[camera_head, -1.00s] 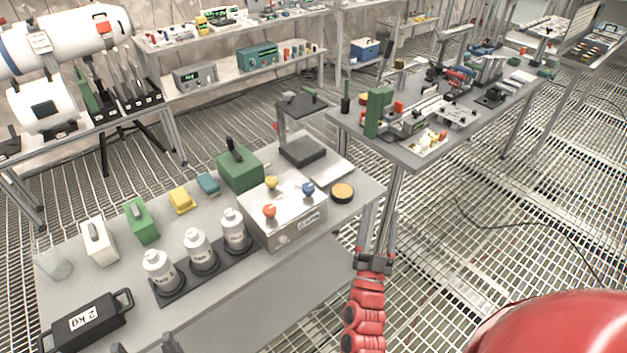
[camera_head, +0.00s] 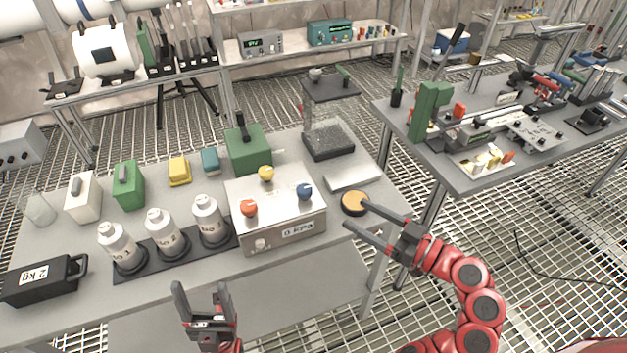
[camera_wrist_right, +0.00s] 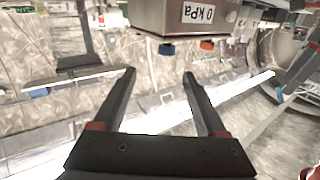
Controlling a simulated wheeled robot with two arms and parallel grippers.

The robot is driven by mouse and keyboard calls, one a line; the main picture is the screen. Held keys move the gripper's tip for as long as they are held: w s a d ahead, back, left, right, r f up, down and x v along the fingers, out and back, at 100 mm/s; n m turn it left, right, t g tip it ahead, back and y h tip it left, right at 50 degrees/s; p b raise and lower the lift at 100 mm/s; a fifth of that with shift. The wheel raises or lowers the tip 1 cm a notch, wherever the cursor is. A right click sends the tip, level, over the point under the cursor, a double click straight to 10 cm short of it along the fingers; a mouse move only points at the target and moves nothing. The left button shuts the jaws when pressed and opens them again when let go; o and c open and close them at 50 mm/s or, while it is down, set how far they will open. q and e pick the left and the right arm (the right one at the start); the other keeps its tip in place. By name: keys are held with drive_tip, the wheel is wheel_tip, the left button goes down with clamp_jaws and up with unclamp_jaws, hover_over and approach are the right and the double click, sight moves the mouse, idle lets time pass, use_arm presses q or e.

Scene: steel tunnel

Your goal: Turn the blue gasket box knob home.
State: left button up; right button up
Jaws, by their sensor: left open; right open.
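The gasket box (camera_head: 262,232) is a grey metal box on the near bench, with a "0 kPa" label on its front. Its top carries an orange knob (camera_head: 249,208), a yellow knob (camera_head: 266,173) and the blue knob (camera_head: 305,191) at the right. The right wrist view shows the box (camera_wrist_right: 150,18) upside down, with the blue knob (camera_wrist_right: 166,49) beyond the fingertips. My right gripper (camera_head: 354,213) is open and empty, right of the box and apart from the blue knob, by the bench's right edge. My left gripper (camera_head: 200,288) is open and empty in front of the bench.
A black-and-orange round disc (camera_head: 354,203) lies by my right fingertips. A green box (camera_head: 247,150) stands behind the gasket box. White bottles (camera_head: 208,222) stand in a black rack to its left. A stand with a dark block (camera_head: 328,142) is behind right.

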sight(298, 187)
drive_tip(key=shift+n+g, duration=0.3)
drive_tip(key=shift+n, duration=0.1)
drive_tip(key=p+x, duration=0.1)
drive_tip(key=x, duration=0.4)
drive_tip(key=p+x, duration=0.2)
drive_tip(key=x, duration=0.4)
drive_tip(key=p+x, duration=0.1)
drive_tip(key=x, duration=0.5)
drive_tip(key=shift+s+a+r, duration=0.25)
drive_tip(key=shift+s+a, duration=0.05)
drive_tip(key=shift+a, duration=0.05)
drive_tip(key=shift+c, duration=0.2)
clamp_jaws()
